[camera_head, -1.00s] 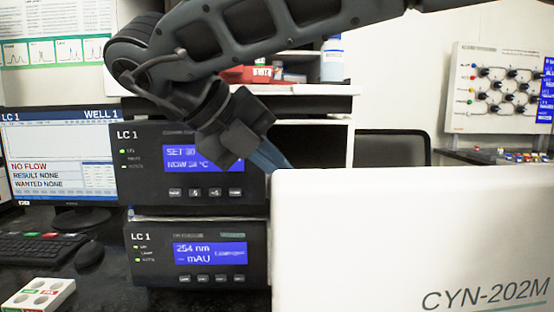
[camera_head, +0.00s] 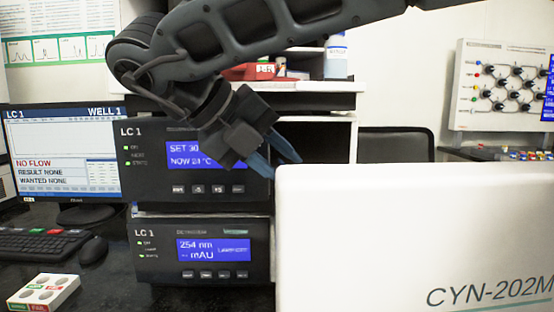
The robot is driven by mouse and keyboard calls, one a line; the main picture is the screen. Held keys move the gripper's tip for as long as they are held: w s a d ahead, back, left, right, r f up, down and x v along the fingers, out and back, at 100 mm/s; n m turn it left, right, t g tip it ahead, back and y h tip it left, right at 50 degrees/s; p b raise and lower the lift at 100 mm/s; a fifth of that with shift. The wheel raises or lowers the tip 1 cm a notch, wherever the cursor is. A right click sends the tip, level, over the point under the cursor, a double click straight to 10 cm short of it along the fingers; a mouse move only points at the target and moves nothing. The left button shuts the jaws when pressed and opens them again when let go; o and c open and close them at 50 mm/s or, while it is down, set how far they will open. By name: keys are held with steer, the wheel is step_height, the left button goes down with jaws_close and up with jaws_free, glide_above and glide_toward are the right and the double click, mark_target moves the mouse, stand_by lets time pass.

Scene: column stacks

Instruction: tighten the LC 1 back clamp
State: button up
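The LC 1 stack stands at centre-left: an upper black unit (camera_head: 150,182) with a blue screen reading SET 30, NOW 24 °C, and a lower detector unit (camera_head: 160,262) reading 254 nm. No back clamp shows in this view; the backs of the units are hidden. My gripper (camera_head: 280,168) has blue fingers pointing down and right, in front of the upper unit's right edge. The two fingertips are spread apart, with nothing seen between them. The white CYN-202M box partly hides the area below them.
The white CYN-202M box (camera_head: 410,230) fills the lower right, close to my fingers. A monitor (camera_head: 65,165) reading NO FLOW, a keyboard (camera_head: 40,243), a mouse (camera_head: 92,250) and a white tray (camera_head: 45,290) lie left. A shelf with a bottle (camera_head: 336,58) is behind.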

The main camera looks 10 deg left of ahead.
steer(key=shift+a, duration=0.1)
steer(key=v, duration=0.7)
steer(key=shift+s+r+p, duration=0.2)
steer(key=shift+r+p, duration=0.05)
steer(key=shift+p, duration=0.15)
steer(key=shift+a, duration=0.15)
